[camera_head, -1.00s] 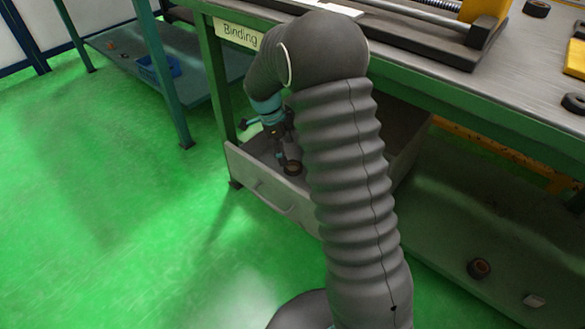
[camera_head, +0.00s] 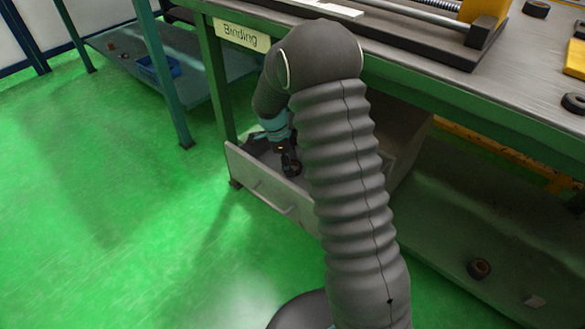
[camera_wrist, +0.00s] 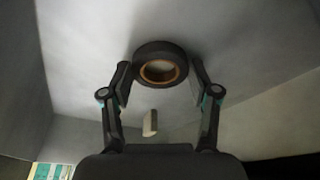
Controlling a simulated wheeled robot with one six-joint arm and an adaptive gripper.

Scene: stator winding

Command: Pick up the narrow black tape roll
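The narrow black tape roll (camera_wrist: 143,56), with a tan core, lies on the bottom of the grey drawer (camera_wrist: 90,40). It is near the top middle of the wrist view. My gripper (camera_wrist: 162,76) is open, with one finger on each side of the roll and small gaps showing. It does not hold the roll. In the head view my gripper (camera_head: 289,162) points down inside the open drawer (camera_head: 262,190). The roll there is mostly hidden or merges with the dark fingers.
A small pale block (camera_wrist: 150,123) lies in the drawer nearer my palm. Drawer walls stand close on both sides. The workbench (camera_head: 450,95) with its Binding label (camera_head: 241,34) overhangs the drawer. Another tape roll (camera_head: 479,268) lies on the lower shelf.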

